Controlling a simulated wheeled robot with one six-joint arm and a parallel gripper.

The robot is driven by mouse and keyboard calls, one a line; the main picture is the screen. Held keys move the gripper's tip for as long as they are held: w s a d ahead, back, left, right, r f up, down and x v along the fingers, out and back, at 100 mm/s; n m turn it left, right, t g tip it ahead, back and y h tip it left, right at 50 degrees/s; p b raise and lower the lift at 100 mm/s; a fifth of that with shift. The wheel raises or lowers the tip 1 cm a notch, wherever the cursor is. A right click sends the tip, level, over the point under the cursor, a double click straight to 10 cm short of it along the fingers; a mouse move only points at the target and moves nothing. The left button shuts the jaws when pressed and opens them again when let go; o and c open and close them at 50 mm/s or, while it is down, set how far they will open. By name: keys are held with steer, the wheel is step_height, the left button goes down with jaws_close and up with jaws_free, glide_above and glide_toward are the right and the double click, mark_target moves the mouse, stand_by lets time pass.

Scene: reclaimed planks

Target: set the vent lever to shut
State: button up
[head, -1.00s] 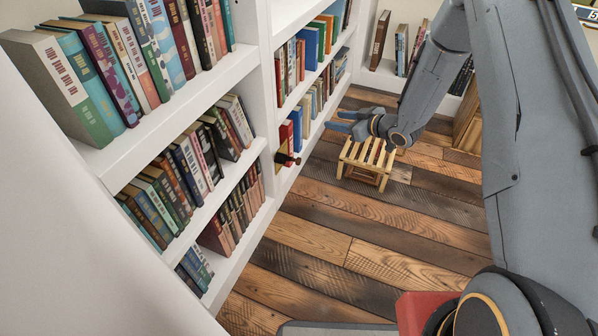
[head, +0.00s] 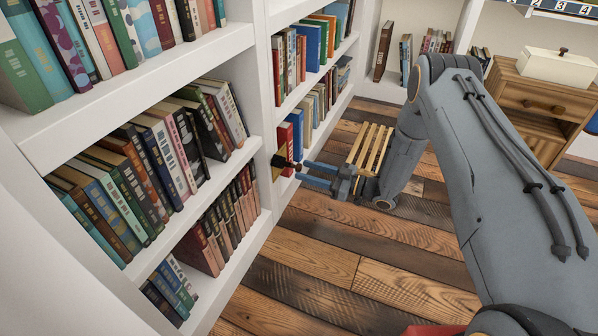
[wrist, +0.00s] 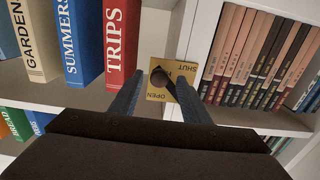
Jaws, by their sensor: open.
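The vent lever (wrist: 158,77) is a dark arm with a round knob, on a yellow plate (wrist: 154,95) fixed to a white shelf upright. The plate reads OPEN at its bottom and SHUT at its right side. In the head view the lever (head: 283,162) sticks out from the shelf's front. My gripper (head: 303,172) is open and points left at it, with its tips close to the knob. In the wrist view the knob appears between the two fingertips. I cannot tell whether they touch it. Part of the plate's lettering is hidden behind the lever.
White shelves (head: 262,80) full of books run along the left. A slatted wooden stool (head: 371,146) stands on the plank floor behind my gripper. A wooden cabinet (head: 540,105) stands at the back right. The floor in front is clear.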

mark_target(299, 168)
steer(key=shift+b+x, duration=0.55)
steer(key=shift+x, duration=1.2)
steer(key=shift+w, duration=0.1)
jaws_close()
